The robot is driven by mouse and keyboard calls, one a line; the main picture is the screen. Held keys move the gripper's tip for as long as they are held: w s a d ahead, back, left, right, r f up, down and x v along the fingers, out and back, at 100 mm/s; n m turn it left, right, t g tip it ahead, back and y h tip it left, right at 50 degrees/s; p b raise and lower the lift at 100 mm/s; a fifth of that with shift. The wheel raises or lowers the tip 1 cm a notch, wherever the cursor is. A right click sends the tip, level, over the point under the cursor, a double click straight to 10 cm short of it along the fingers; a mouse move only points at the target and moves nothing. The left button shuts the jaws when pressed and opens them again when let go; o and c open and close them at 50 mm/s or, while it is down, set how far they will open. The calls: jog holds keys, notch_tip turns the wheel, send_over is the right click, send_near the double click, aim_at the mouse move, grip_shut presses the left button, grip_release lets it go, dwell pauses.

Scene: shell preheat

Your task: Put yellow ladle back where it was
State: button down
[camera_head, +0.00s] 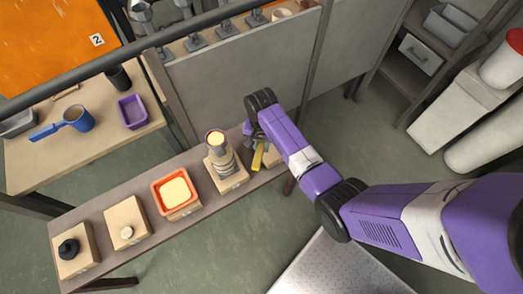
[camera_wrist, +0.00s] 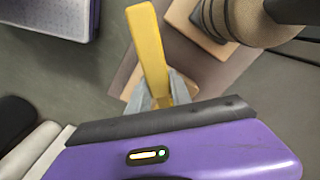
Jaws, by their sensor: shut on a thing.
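The yellow ladle (camera_head: 257,157) is in my gripper, above or beside the right end of the narrow brown bench (camera_head: 150,182). In the wrist view its flat yellow handle (camera_wrist: 149,45) stands out between the grey fingers of my gripper (camera_wrist: 160,95), which are shut on it. In the head view my gripper (camera_head: 256,141) is partly hidden by my arm. A wooden block (camera_head: 270,160) lies just behind the ladle at the bench's right end. I cannot tell whether the ladle touches it. The ladle's bowl is not clearly visible.
Left of the ladle, a banded container (camera_head: 220,157) stands on a block, close to my gripper. Further left are an orange tray (camera_head: 158,192), a small pale disc (camera_head: 126,232) and a black object (camera_head: 68,249) on blocks. A grey panel (camera_head: 240,75) rises behind.

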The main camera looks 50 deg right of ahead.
jog(key=shift+f, duration=2.15)
jog(key=shift+f+b, duration=0.1)
jog(key=shift+b, duration=0.2)
jog(key=shift+f, duration=0.1)
jog(key=c, duration=1.2)
grip_release()
jog(key=shift+o, duration=0.2)
